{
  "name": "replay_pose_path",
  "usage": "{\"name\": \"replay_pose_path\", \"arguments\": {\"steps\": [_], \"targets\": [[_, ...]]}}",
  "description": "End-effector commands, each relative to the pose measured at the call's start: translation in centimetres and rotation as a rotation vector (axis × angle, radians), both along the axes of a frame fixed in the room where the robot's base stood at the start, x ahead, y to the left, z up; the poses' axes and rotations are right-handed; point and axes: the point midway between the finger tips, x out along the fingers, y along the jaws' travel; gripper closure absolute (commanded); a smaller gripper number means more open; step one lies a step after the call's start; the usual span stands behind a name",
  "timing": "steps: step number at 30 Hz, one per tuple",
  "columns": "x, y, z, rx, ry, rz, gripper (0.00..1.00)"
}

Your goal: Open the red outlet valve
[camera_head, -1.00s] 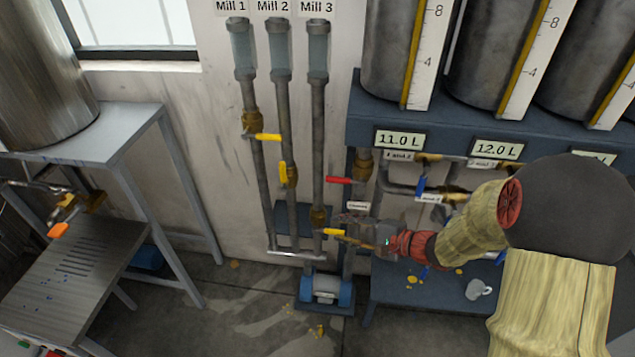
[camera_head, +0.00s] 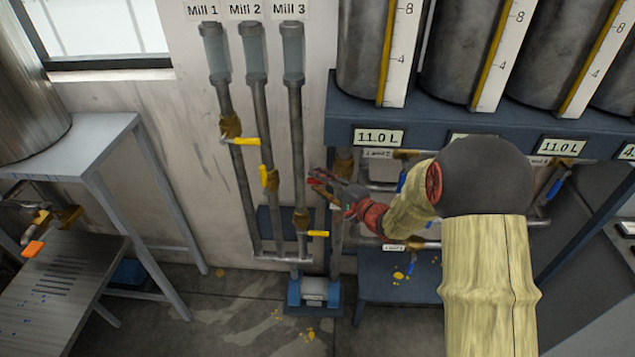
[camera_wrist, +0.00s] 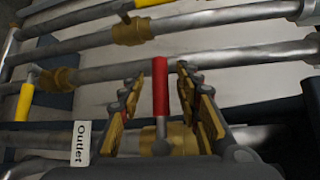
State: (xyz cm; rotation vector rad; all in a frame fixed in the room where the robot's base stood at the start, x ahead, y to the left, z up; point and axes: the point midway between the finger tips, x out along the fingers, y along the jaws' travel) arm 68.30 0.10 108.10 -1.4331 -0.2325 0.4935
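The red outlet valve handle (camera_wrist: 160,88) stands upright in the wrist picture, on a brass valve body (camera_wrist: 170,140) beside a white "Outlet" label (camera_wrist: 80,143). My gripper (camera_wrist: 158,95) is open, with one finger on each side of the red handle. Small gaps show between the handle and both finger pads. In the head view my gripper (camera_head: 328,185) is at the red handle (camera_head: 313,181), which is mostly hidden by the fingers. The brass valve body (camera_head: 343,162) shows just above my gripper there.
Three mill pipes with yellow-handled valves (camera_head: 250,141) stand left of my gripper. A blue pump (camera_head: 314,291) sits below. Tanks on a dark blue stand (camera_head: 430,110) and blue-handled valves are to the right. The wall left of the mill pipes is clear.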

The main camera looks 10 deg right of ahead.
Motion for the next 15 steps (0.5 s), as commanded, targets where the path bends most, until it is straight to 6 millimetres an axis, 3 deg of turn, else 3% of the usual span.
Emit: {"name": "replay_pose_path", "arguments": {"steps": [12,15], "targets": [[0.88,0.49,-0.13,0.000,0.000,0.000,0.66],[0.88,0.49,-0.13,0.001,0.000,0.000,0.72]]}}
